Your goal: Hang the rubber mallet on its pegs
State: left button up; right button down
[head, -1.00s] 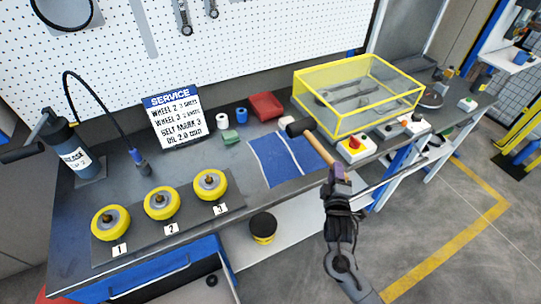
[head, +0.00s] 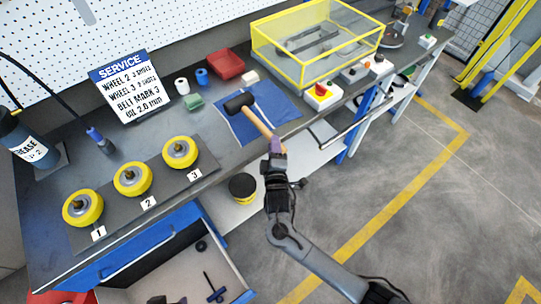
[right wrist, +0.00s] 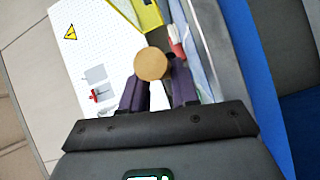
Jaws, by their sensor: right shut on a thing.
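The rubber mallet (head: 258,121) has a black head and a light wooden handle. My right gripper (head: 276,147) is shut on the handle near its free end. The mallet head is up and to the left of the gripper, in front of the blue mat; its height above the bench is hard to tell. In the right wrist view the round handle end (right wrist: 152,64) shows between the two dark purple fingers (right wrist: 158,92). The white pegboard (head: 140,25) rises behind the bench and also shows in the right wrist view (right wrist: 88,45). I cannot pick out the mallet's pegs. My left gripper is not in view.
The blue mat (head: 288,104) lies on the bench. A yellow-framed clear box (head: 318,45) and a red-button box (head: 321,96) stand to its right. A red bin (head: 226,66), a service sign (head: 130,86) and three yellow wheels (head: 132,179) are also on the bench. A drawer (head: 185,275) stands open below.

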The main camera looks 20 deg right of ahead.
jog(key=f, duration=0.2)
jog(key=a+f, duration=0.1)
jog(key=f, duration=0.1)
jog(key=shift+a, duration=0.1)
dwell(0.3)
jog(key=shift+f, duration=0.1)
jog(key=shift+f, duration=0.3)
jog(key=c, duration=1.1)
grip_release()
jog(key=shift+s+f, duration=0.1)
jog(key=shift+o, duration=1.3)
